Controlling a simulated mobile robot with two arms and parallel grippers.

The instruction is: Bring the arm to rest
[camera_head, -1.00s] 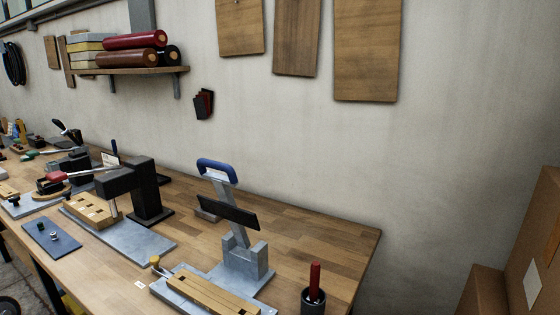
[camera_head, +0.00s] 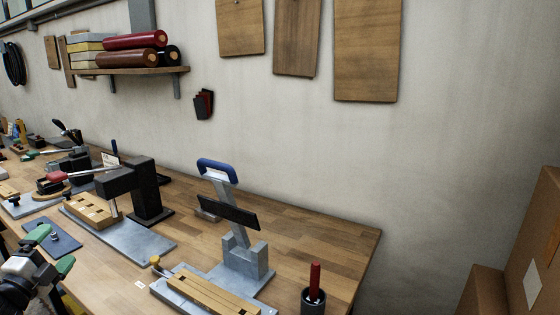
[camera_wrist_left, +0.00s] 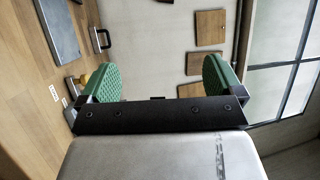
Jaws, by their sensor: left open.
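My left gripper (camera_head: 52,251) shows at the lower left of the head view, over the front edge of the bench near a dark blue-grey plate. Its two green-padded fingers are apart with nothing between them. The left wrist view also shows my left gripper (camera_wrist_left: 162,80), with the green pads wide apart and the wall and wooden boards beyond. My right gripper is in neither view.
The wooden bench (camera_head: 325,233) carries a press with a blue handle (camera_head: 217,168), a black press (camera_head: 147,190) and a cup with a red-handled tool (camera_head: 314,296). Cardboard boxes (camera_head: 492,285) stand at the right. The bench's right end has bare space.

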